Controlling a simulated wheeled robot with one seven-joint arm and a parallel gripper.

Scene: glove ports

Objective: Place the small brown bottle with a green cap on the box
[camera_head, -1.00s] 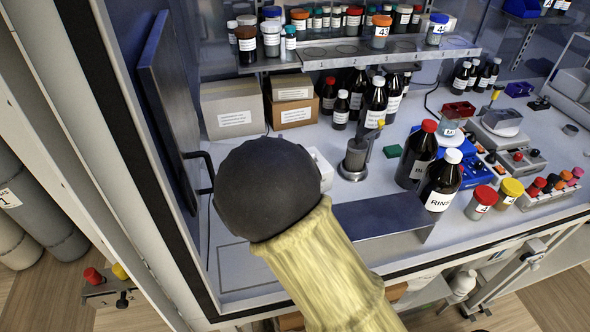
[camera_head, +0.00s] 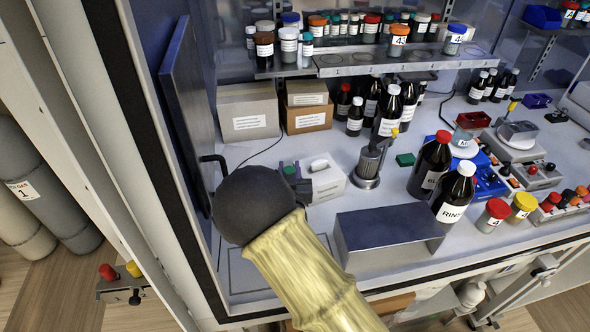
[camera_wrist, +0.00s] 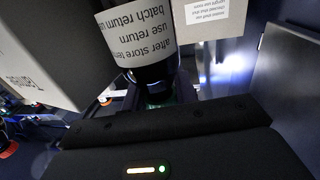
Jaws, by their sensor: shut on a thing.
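In the wrist view a dark bottle (camera_wrist: 137,38) with a white label printed upside down stands at the top centre, its neck toward my gripper (camera_wrist: 162,97). A dim green patch shows at the neck, likely its green cap. My gripper is shut on this bottle; the fingertips are too dark to make out. A grey-white carton (camera_head: 248,112) and a small brown box (camera_head: 307,93) on a larger brown box (camera_head: 308,118) stand at the back left. I cannot tell which box the task means.
A white device (camera_head: 325,182) stands right of my wrist, with a metal cylinder stand (camera_head: 368,165) beyond it. A metal box (camera_head: 390,228) lies at the front. Tall dark bottles (camera_head: 430,165) stand to the right. An open door panel (camera_head: 187,120) borders the left.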

